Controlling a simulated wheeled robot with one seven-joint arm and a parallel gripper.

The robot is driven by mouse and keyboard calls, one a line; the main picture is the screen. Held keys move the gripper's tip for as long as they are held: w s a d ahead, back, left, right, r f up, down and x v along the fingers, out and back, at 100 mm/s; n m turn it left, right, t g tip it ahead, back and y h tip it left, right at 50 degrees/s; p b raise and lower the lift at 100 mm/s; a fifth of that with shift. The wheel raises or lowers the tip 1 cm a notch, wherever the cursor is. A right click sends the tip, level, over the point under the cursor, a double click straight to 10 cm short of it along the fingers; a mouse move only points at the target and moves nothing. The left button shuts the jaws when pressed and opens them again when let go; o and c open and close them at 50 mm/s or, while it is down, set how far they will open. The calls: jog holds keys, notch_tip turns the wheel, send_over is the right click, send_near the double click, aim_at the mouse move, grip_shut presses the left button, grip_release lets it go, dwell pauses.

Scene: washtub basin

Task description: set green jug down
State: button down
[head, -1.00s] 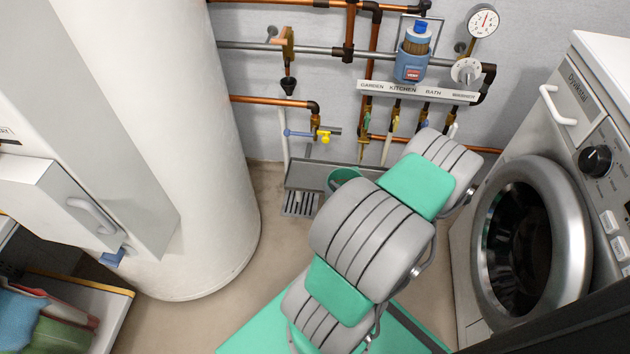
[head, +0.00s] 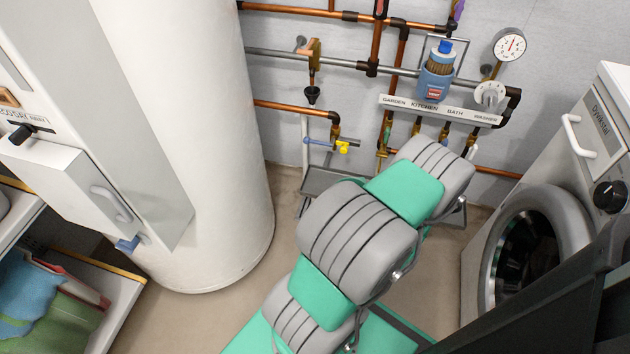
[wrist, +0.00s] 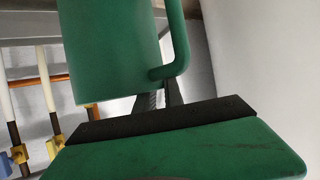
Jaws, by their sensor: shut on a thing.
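The green jug (wrist: 108,45) fills the upper middle of the wrist view, with its handle (wrist: 178,50) on the right side. My gripper (wrist: 160,95) is shut on the handle near its lower end; the fingers are only partly visible behind my black and green wrist part. The jug looks roughly upright. Its top is out of the frame. In the head view my arm hides the gripper and nearly all of the jug. A grey basin or ledge (head: 322,181) shows by the wall, partly behind my arm. I cannot tell whether the jug touches any surface.
Copper pipes, valves and a gauge (head: 509,44) line the back wall. A yellow-handled tap (head: 342,147) is above the ledge. A white tank (head: 190,140) stands left and a washing machine (head: 535,240) right. Shelves with cloths (head: 45,300) are at lower left.

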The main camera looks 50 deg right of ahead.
jog(key=r+b+x, duration=0.1)
jog(key=b+x, duration=0.1)
jog(key=x, duration=0.6)
jog(key=w+d+r+b+x, duration=0.1)
jog(key=r+b+x, duration=0.1)
jog(key=x, duration=0.7)
jog(key=shift+d+r+b, duration=0.15)
jog(key=shift+r+b, duration=0.15)
jog(key=shift+b, duration=0.05)
jog(key=c, duration=1.5)
grip_release()
jog(key=shift+w, duration=0.1)
jog(key=shift+o, duration=0.2)
jog(key=shift+r, duration=0.1)
jog(key=p+v, duration=0.3)
jog(key=v, duration=0.9)
jog(key=shift+p, duration=0.4)
